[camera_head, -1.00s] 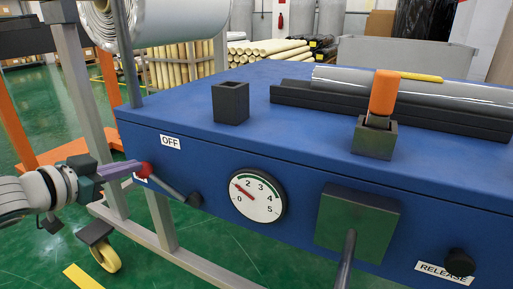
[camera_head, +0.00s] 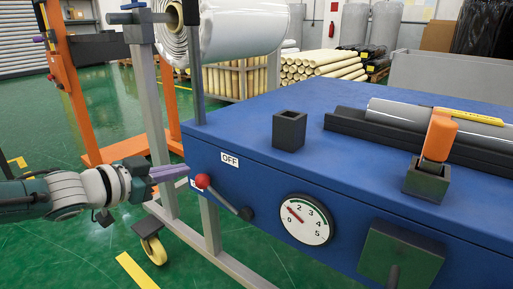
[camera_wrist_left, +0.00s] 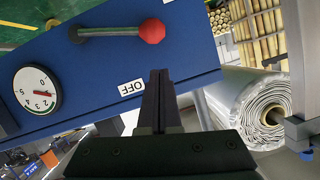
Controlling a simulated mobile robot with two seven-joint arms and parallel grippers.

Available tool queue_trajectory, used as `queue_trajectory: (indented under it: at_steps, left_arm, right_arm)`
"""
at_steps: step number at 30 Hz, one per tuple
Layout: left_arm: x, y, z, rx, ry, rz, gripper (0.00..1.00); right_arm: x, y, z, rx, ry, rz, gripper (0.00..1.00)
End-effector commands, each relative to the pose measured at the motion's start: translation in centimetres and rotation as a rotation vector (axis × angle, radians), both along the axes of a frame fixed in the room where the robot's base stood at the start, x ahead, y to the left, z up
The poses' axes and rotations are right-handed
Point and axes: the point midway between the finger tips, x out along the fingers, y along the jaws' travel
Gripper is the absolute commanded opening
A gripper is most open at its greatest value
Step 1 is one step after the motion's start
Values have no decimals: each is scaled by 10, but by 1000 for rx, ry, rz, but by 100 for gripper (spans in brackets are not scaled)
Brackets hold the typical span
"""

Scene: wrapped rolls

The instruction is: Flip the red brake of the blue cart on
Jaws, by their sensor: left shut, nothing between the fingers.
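The blue cart (camera_head: 330,190) has a lever on its front with a red ball knob (camera_head: 202,181). The lever slants up and left from a dark pivot (camera_head: 246,213). An OFF label (camera_head: 230,160) sits above it, and another label, mostly hidden, is just behind the knob. My left gripper (camera_head: 184,172) is shut and empty, just left of the knob, with a small gap visible. In the left wrist view, the closed fingers (camera_wrist_left: 159,75) point toward the red knob (camera_wrist_left: 152,30), beside the OFF label (camera_wrist_left: 131,87). My right gripper is not in view.
A gauge (camera_head: 304,219) and a green box (camera_head: 400,252) are on the cart's front. A grey frame with a large white roll (camera_head: 235,30) is just behind the gripper.

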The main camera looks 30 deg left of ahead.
Motion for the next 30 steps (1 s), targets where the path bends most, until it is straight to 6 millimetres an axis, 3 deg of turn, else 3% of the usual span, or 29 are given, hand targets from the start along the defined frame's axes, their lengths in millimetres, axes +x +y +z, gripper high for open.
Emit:
queue_trajectory:
  at_steps: [1, 3, 12, 30]
  left_arm:
    - [-14, 0, 8, -2, 9, 0, 0]
    - [-29, 0, 12, -3, 8, 1, 0]
    - [-75, 2, 24, 0, 4, 0, 0]
    - [-84, 2, 25, 0, 0, 0, 0]
  right_arm:
    - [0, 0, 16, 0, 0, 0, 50]
    - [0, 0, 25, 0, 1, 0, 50]
    - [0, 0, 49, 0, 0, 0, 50]
    - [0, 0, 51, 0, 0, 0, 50]
